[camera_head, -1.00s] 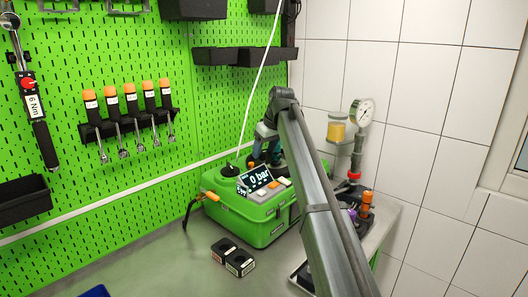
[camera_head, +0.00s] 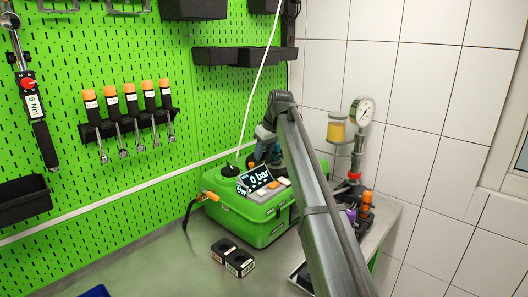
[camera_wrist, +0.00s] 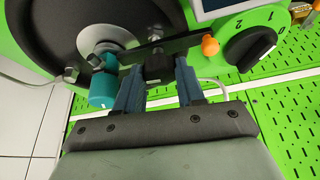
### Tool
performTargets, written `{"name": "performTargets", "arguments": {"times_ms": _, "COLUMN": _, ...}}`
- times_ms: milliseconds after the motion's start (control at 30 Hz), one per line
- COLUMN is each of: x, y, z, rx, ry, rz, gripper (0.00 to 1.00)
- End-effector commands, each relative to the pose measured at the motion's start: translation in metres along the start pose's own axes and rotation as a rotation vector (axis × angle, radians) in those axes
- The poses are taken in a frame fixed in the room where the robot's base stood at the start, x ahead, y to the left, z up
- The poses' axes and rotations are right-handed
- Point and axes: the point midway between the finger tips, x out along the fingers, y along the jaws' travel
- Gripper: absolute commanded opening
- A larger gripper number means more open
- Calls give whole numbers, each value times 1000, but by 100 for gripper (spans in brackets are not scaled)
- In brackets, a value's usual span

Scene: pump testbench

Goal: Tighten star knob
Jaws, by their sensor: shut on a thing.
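The star knob (camera_wrist: 158,68) is a small dark knob in the upper middle of the wrist view, on a dark bar beside a large black round part. My gripper (camera_wrist: 158,82) has its two blue-grey fingers on either side of the knob and is shut on it. The fingers cover the knob's sides, so its full shape is hidden.
A teal cylinder (camera_wrist: 103,90) sits close beside the left finger. An orange-tipped part (camera_wrist: 209,45) and a black rotary switch (camera_wrist: 250,46) lie to the right. The green pump case (camera_head: 262,225) carries a display (camera_head: 255,180) reading 0 bar. Two black blocks (camera_head: 239,263) stand in front.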

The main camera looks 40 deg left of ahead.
Motion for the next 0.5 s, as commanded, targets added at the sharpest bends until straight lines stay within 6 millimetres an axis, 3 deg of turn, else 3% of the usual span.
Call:
{"name": "performTargets", "arguments": {"times_ms": 233, "x": 0, "y": -1, "z": 0, "rx": 29, "ry": -1, "rz": 13, "gripper": 8}}
{"name": "performTargets", "arguments": {"times_ms": 500, "x": 0, "y": -2, "z": 0, "rx": 233, "ry": -1, "rz": 97, "gripper": 8}}
